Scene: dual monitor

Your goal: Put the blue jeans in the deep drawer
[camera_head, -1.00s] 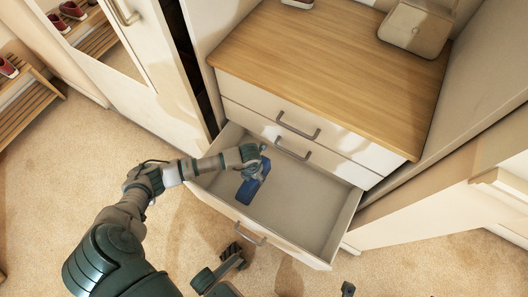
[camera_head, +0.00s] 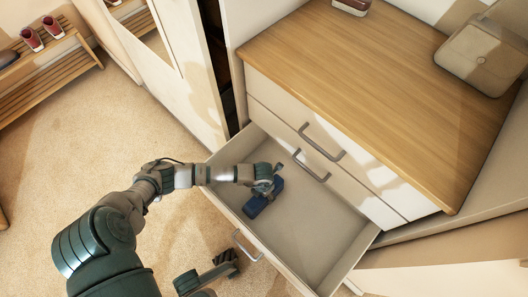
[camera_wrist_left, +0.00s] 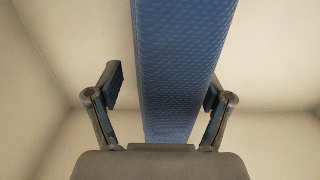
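The blue jeans (camera_head: 257,206) are a small folded dark-blue bundle inside the open deep drawer (camera_head: 318,262), towards its left end. They also show in the left wrist view (camera_wrist_left: 180,60) as a broad blue band passing between the fingers. My left gripper (camera_head: 272,180) is inside the drawer opening, right at the upper end of the jeans. In the left wrist view its fingers (camera_wrist_left: 162,95) stand apart, with a clear gap between the left finger and the cloth. The right finger is partly hidden by the cloth.
The wooden dresser top (camera_head: 350,80) lies behind the drawer, with a beige box (camera_head: 482,55) at its right. Two shut drawers with handles (camera_head: 322,142) are above the open one. A wardrobe door (camera_head: 170,65) stands at the left. The right part of the drawer is bare.

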